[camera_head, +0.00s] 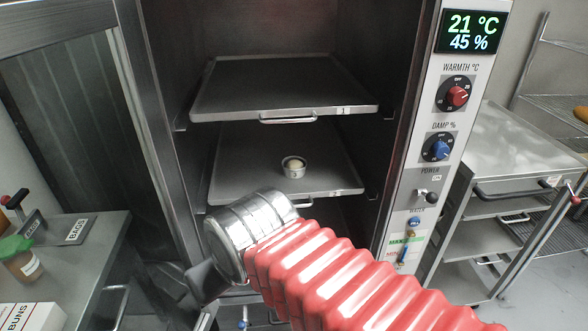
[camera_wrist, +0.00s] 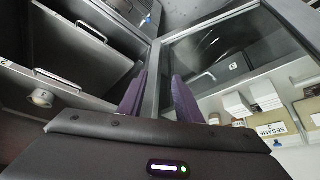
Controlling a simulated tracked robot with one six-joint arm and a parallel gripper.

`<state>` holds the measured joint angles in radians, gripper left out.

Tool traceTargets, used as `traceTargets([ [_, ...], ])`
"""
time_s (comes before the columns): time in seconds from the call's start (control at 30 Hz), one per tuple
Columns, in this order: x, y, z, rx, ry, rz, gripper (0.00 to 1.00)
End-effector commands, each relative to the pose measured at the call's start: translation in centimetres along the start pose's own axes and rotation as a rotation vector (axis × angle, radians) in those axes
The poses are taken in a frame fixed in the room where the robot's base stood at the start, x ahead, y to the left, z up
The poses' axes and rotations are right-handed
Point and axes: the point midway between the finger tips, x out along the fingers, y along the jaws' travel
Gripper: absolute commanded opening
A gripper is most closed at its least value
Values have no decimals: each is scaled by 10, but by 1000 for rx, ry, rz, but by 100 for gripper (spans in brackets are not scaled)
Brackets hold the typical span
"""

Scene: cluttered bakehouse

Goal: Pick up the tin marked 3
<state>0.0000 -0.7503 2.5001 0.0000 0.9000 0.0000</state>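A small round metal tin (camera_head: 293,168) with pale dough in it stands upright on the lower tray (camera_head: 245,184) in the open cabinet. A small dark mark on its front looks like a 3. In the wrist view the tin (camera_wrist: 42,98) is at the far left, well apart from the fingers. My gripper (camera_wrist: 158,80) is open and empty, its two dark purple fingers apart. In the head view it is a dark shape outside the cabinet at lower left, its fingertips not clear.
An upper tray (camera_head: 262,88) marked 1 sits above the tin's tray, leaving limited height. The cabinet's control panel (camera_head: 452,110) is at right, its glazed door (camera_head: 75,110) at left. A side counter (camera_head: 85,262) holds a jar (camera_head: 22,262) and a buns box (camera_head: 30,317).

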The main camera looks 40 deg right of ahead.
Motion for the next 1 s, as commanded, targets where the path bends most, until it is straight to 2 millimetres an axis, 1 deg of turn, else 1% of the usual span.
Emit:
traceTargets([
  [0.07,0,0,0,0,0,0,31],
  [0.2,1,3,-2,6,4,7,40],
  [0.27,3,8,-6,17,14,20,45],
  [0.33,7,21,-13,35,33,48,50],
  [0.47,17,60,-33,92,96,129,59],
  [0.57,24,95,-52,141,164,206,66],
  [0.6,27,110,-60,157,192,236,68],
  [0.73,33,157,-81,199,285,321,78],
  [0.9,38,212,-100,232,397,397,79],
  [1.0,41,240,-107,241,459,425,79],
])
